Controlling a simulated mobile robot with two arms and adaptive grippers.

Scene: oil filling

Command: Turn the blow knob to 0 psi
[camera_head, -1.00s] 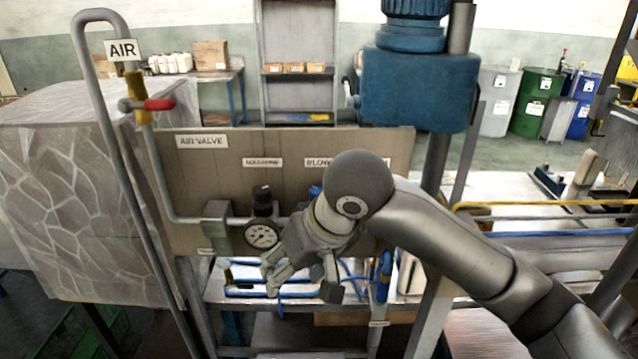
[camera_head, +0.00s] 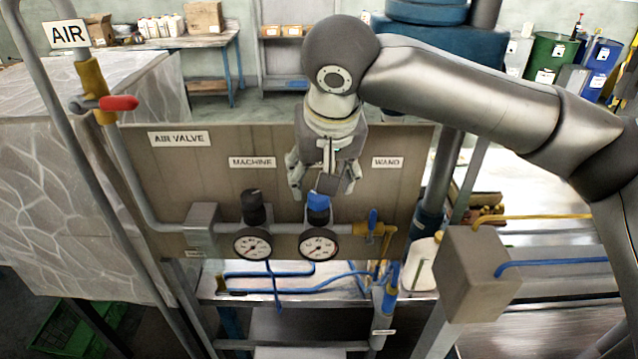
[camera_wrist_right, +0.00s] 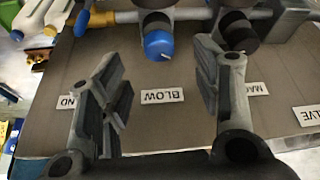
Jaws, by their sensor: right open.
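The blow knob (camera_head: 319,202) is blue and sits on top of its round gauge (camera_head: 318,246) on the panel's pipe. The gauge needle is too small to read. My right gripper (camera_head: 325,185) is open, pointing down just above the knob. In the right wrist view, the blue knob (camera_wrist_right: 159,44) lies between and just beyond the two fingers of my right gripper (camera_wrist_right: 160,72), apart from both. The BLOW label (camera_wrist_right: 162,96) shows between the fingers; in the head view the gripper hides it. My left gripper is not in view.
The black machine knob (camera_head: 254,207) and its gauge (camera_head: 252,245) stand close to the left. A yellow valve with a blue handle (camera_head: 373,222) is to the right. The panel (camera_head: 200,170) stands right behind. A red-handled air valve (camera_head: 118,103) is at the far left.

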